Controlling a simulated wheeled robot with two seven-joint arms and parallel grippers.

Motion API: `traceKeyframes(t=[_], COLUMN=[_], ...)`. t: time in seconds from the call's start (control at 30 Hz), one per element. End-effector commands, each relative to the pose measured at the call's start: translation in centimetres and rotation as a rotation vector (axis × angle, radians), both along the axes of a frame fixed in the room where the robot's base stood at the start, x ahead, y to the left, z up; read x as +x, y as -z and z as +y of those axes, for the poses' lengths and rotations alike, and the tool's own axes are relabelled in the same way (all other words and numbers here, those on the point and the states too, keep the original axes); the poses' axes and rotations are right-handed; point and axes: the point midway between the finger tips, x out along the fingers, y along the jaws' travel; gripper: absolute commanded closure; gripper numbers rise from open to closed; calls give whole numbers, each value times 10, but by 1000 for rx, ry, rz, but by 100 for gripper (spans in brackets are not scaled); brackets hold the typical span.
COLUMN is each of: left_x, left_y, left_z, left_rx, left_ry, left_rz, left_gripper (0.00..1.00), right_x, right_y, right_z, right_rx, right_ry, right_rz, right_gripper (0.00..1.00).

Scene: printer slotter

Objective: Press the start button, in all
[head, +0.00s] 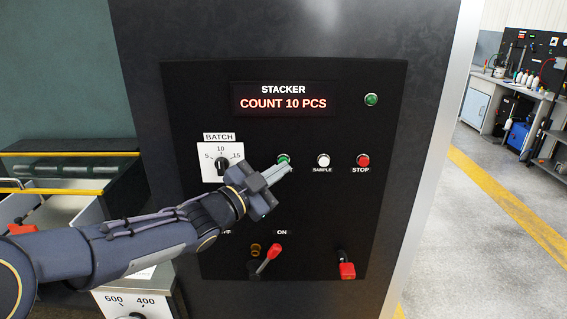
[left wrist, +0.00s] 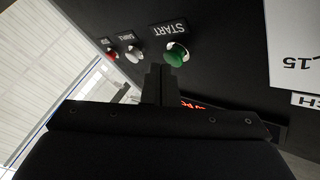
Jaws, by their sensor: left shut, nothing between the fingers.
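The green start button (head: 284,158) is on the black stacker panel (head: 320,210), left of the white sample button (head: 323,160) and the red stop button (head: 363,160). My left gripper (head: 286,170) is shut and empty, its tips at the start button's lower edge in the head view and covering part of its label. In the left wrist view the picture is turned, and the green button (left wrist: 177,54) sits just beyond the closed fingertips (left wrist: 160,72). I cannot tell whether they touch. The display (head: 284,99) reads "STACKER COUNT 10 PCS". My right gripper is not in view.
The batch dial (head: 221,164) is left of the gripper. A red-handled lever (head: 270,256) and a red switch (head: 346,269) are low on the panel. A green lamp (head: 371,99) is at upper right. A conveyor with yellow rails (head: 70,154) stands at left; open floor lies at right.

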Motion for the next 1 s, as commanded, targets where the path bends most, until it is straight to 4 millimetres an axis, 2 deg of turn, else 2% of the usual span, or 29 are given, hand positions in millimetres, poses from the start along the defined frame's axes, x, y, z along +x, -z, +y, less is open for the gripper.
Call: traceKeyframes(t=[1.0], left_x=[12], left_y=[0], left_z=[0], left_rx=[0], left_ry=[-1], left_rz=[0], left_gripper=[100], right_x=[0], right_y=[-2], right_z=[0], right_rx=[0], right_ry=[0], right_rz=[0], right_gripper=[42])
